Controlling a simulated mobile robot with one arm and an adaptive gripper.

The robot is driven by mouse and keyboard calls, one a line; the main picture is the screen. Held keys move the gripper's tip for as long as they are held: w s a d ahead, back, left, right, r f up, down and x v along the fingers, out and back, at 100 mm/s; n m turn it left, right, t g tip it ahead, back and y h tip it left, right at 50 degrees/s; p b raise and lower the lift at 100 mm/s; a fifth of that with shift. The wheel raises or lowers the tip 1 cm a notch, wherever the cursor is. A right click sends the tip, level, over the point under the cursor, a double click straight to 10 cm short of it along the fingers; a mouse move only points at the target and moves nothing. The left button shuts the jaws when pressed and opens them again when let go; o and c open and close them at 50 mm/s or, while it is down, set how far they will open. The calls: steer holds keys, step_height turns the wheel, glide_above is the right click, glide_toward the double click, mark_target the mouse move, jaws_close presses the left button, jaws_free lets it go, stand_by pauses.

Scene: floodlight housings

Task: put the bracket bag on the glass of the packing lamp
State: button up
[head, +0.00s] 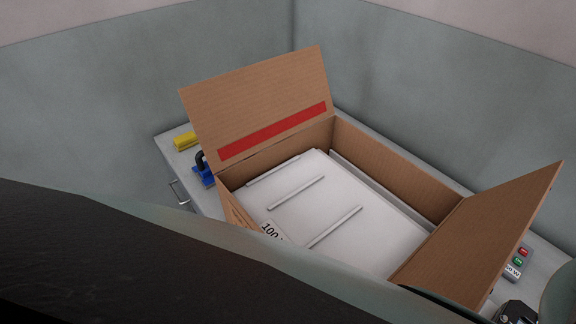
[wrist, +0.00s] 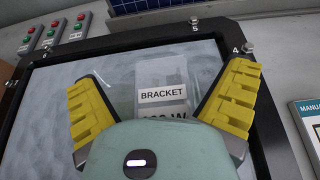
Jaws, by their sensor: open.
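In the wrist view, my gripper (wrist: 165,88) is open, with yellow ribbed pads spread to the left and right. The bracket bag (wrist: 178,78), a clear bag with a white BRACKET label, shows between and beyond the pads. It appears to lie on the grey cloudy glass (wrist: 60,72) inside a black frame (wrist: 150,42) with numbered bolts. Neither pad visibly grips the bag. Its lower part is hidden behind my gripper's body, and a second label line is partly covered. My gripper is not visible in the head view.
In the head view, an open cardboard box (head: 400,165) on a bench holds a white panel (head: 340,200). A yellow item (head: 186,141) and a blue item (head: 204,172) sit left of it. Button boxes (wrist: 52,35) and a MANUAL sheet (wrist: 308,115) flank the frame in the wrist view.

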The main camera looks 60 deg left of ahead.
steer(key=shift+s, duration=0.15)
steer(key=v, duration=1.2)
stand_by(0.3)
